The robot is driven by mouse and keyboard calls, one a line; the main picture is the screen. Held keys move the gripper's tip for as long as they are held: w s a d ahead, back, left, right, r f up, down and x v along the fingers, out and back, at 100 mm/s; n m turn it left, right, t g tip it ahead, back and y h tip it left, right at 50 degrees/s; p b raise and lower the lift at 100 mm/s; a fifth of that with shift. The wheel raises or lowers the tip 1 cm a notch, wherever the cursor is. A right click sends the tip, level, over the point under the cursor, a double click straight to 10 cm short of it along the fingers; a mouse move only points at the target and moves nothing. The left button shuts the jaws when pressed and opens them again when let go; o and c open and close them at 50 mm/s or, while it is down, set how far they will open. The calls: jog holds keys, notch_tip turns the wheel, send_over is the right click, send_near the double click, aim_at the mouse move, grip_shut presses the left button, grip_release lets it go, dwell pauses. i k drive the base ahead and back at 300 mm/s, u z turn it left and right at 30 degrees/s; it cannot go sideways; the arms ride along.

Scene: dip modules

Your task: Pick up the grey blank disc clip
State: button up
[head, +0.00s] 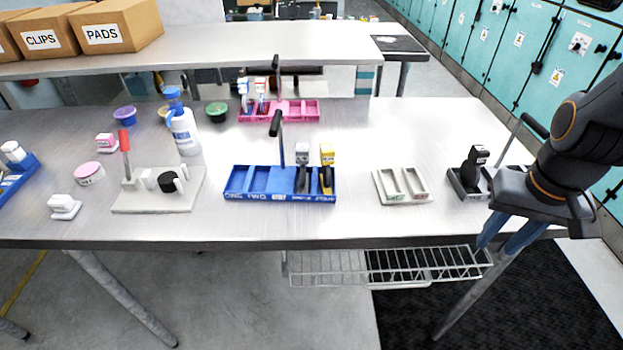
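A grey clip (303,177) with a pale top stands upright in a right-hand compartment of the blue tray (262,197), which is in the middle of the bench. I cannot read any mark on it at this size. A yellow clip (327,171) stands close on its right in the same tray. My gripper (498,248) is at the right, at the bench's front edge. Its two blue fingers point down and are apart, with nothing seen between them. It is well to the right of the grey clip, not touching it.
A pale two-slot holder (380,190) and a dark holder (455,187) with a black clip (475,160) lie between my gripper and the blue tray. The tray has an upright dark handle (280,140). A white bottle (185,131) stands behind left. Bare bench lies behind the pale holder.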

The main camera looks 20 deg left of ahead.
aim_at(302, 149)
jog(key=u, duration=0.05)
jog(key=k, duration=0.6)
jog(key=u, duration=0.75)
jog(key=i, duration=0.55)
jog(key=z, duration=0.05)
